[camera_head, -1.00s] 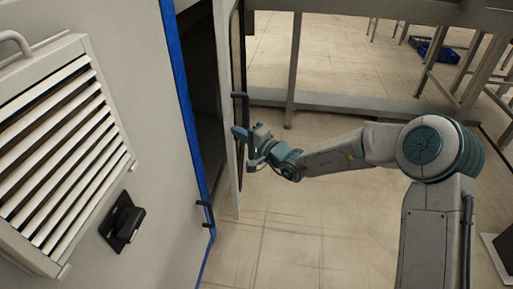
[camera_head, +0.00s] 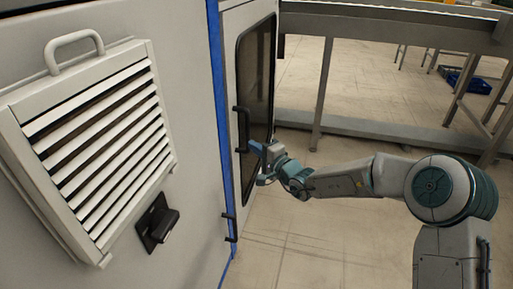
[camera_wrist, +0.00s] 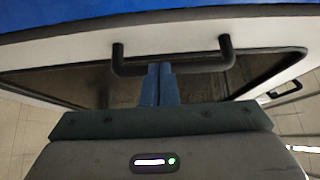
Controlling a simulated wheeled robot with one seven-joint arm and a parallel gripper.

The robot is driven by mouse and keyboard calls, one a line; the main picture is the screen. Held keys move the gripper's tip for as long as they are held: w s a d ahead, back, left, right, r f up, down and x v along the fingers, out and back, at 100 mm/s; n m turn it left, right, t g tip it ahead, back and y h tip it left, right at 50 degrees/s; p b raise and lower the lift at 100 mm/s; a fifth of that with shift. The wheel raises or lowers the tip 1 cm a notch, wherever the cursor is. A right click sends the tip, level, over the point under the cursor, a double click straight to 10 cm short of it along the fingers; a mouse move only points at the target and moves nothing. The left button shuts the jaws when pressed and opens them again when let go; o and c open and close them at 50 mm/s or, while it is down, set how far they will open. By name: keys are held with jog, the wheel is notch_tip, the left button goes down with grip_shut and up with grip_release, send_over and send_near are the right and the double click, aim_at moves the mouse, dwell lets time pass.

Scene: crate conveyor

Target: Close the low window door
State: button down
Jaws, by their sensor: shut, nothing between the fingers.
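The window door (camera_head: 230,60) is a pale panel with a dark glass pane (camera_head: 258,95) and a black bar handle (camera_head: 241,130). In the head view it stands beside the blue edge strip of the cabinet, and no dark gap shows between them; whether it is latched I cannot tell. My gripper (camera_head: 254,148) is at the door's face, close to the handle. In the wrist view the blue fingers of my gripper (camera_wrist: 159,70) are together and empty, with their tips at the handle bar (camera_wrist: 170,69). Contact is unclear.
The cabinet (camera_head: 185,80) has a louvred vent (camera_head: 100,140) and a black knob (camera_head: 158,222) at left. A small black bracket (camera_head: 230,228) sits low by the blue strip. A metal conveyor frame (camera_head: 390,130) stands behind. A blue crate (camera_head: 466,82) lies farther back. Floor below is clear.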

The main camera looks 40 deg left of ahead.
jog(key=w+d, duration=0.2)
jog(key=d, duration=0.2)
jog(key=s+p, duration=0.1)
jog(key=s, duration=0.9)
jog(key=shift+s+p, duration=0.25)
jog(key=shift+p, duration=0.15)
jog(key=s+d+r+n+g+h+p, duration=0.1)
jog(key=s+d+r+n+g+p, duration=0.15)
jog(key=d+r+p, duration=0.5)
jog(key=s+d+r+n+g+h+p, duration=0.1)
jog(key=d+r+n+g+h+p, duration=0.25)
jog(key=r, duration=0.75)
jog(key=s+d+r+m+t+h+p, duration=0.1)
jog(key=d+r+h+p, duration=0.3)
jog(key=d, duration=1)
jog(key=s+d+r+m+t+h+p, duration=0.1)
jog(key=s+d+r+t+h+p, duration=0.1)
jog(key=d+r+p, duration=0.8)
jog(key=s+d+r+m+t+h+p, duration=0.1)
jog(key=s+d+r+h+p, duration=0.2)
jog(key=d, duration=1.6)
notch_tip(320, 180, up, 4)
jog(key=h+p, duration=0.4)
jog(key=p, duration=0.3)
jog(key=shift+s+d+m+t, duration=0.3)
jog(key=shift+s+d+t, duration=0.05)
jog(key=shift+d+t, duration=0.05)
